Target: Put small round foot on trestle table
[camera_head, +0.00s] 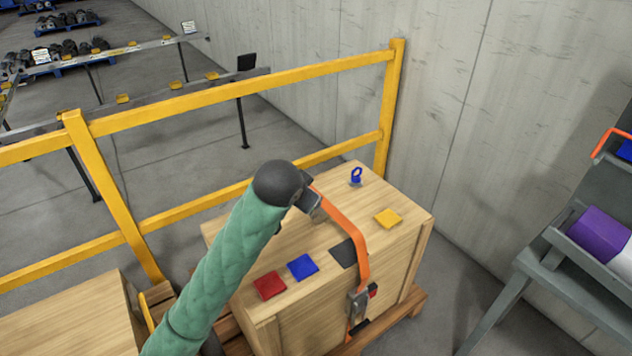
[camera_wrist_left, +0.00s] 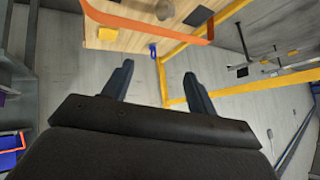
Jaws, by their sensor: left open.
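My left gripper (camera_head: 308,202) is at the end of the green-sleeved arm, over the strapped wooden crate (camera_head: 400,247). In the left wrist view its two dark fingers (camera_wrist_left: 158,87) are apart with nothing between them. A small round grey-brown piece (camera_wrist_left: 165,10) on the crate top shows at the top edge of the left wrist view, beyond the fingertips; it may be the small round foot. My arm and gripper largely hide that part in the head view. A grey table (camera_head: 549,263) stands at the right; I cannot tell if it is the trestle table. My right gripper is not in view.
An orange strap (camera_head: 352,232) arches over the crate. Red (camera_head: 270,286), blue (camera_head: 302,266), yellow (camera_head: 388,218) and black (camera_head: 343,253) pads and a blue ring bolt (camera_head: 356,176) are on top. A yellow rail (camera_head: 240,95) and concrete wall stand behind. A purple box (camera_head: 600,232) is at right.

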